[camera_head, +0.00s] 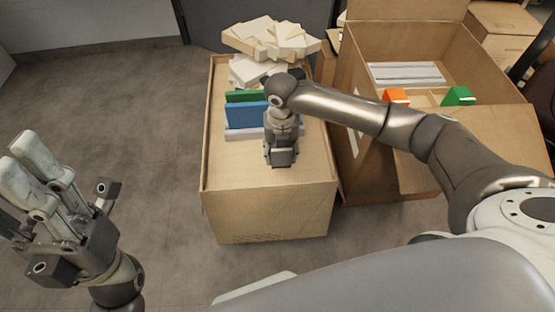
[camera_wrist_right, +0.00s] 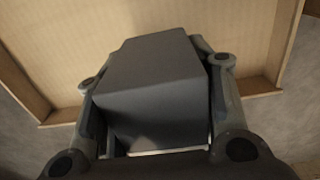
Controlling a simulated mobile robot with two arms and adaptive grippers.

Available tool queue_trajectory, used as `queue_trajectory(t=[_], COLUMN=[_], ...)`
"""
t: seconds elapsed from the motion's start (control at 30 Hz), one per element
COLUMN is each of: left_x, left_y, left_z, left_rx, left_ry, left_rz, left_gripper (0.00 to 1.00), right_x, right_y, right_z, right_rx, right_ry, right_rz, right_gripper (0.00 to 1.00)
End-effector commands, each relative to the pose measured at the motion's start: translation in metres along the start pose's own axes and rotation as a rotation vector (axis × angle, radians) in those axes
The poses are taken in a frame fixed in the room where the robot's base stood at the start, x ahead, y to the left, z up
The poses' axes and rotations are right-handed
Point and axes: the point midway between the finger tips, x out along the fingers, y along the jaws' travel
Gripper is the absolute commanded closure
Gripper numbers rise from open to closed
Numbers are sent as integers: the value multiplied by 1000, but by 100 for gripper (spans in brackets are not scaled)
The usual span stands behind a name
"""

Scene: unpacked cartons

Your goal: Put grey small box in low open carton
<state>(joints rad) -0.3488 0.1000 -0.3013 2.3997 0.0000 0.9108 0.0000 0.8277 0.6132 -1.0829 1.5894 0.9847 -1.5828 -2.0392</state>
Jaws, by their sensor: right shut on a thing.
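The grey small box (camera_wrist_right: 150,85) is between the fingers of my right gripper (camera_wrist_right: 155,100) in the wrist view, and the gripper is shut on it. In the head view my right gripper (camera_head: 281,152) points down over the front part of the low open carton (camera_head: 268,210). The carton's bare cardboard inside and raised rim show around the box in the wrist view (camera_wrist_right: 90,30). I cannot tell whether the box touches the carton's bottom. My left gripper (camera_head: 38,178) is at the far left, away from the carton, with its fingers near each other.
Blue (camera_head: 246,115) and green (camera_head: 245,97) upright items stand behind my right gripper. A pile of pale blocks (camera_head: 270,40) lies at the carton's back. A taller open carton (camera_head: 365,160) with orange and green items stands at the right. Grey floor (camera_head: 120,110) is clear at the left.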

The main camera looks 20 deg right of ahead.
Motion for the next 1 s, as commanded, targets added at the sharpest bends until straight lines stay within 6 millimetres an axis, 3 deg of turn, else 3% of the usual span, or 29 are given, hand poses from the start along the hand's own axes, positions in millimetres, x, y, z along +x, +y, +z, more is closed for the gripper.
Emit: queue_trajectory(t=[0.03, 0.27, 0.4, 0.5, 0.9, 0.93, 1.0], left_x=[-7, -14, -29, -24, -20, -21, -21], left_y=[0, 0, 0, -1, 0, 0, 0], left_z=[3, 5, 8, 9, 9, 10, 10], left_rx=[0, 1, 1, 4, 4, 4, 4], left_ry=[-7, -10, -10, 14, 14, 13, 14], left_rz=[0, 0, 0, 10, 11, 10, 11], left_gripper=[60, 60, 60, 60, 60, 60, 60], right_x=[9, 20, 40, 49, 51, 51, 51], right_y=[3, 8, 8, 8, 7, 7, 7], right_z=[4, 13, 13, 13, 12, 12, 12], right_rx=[0, 0, -1, -1, -1, -1, -1], right_ry=[0, -1, -1, -1, -1, -1, -1], right_rz=[1, 1, 0, 0, 0, 0, 0], right_gripper=[77, 77, 77, 77, 77, 48, 38])
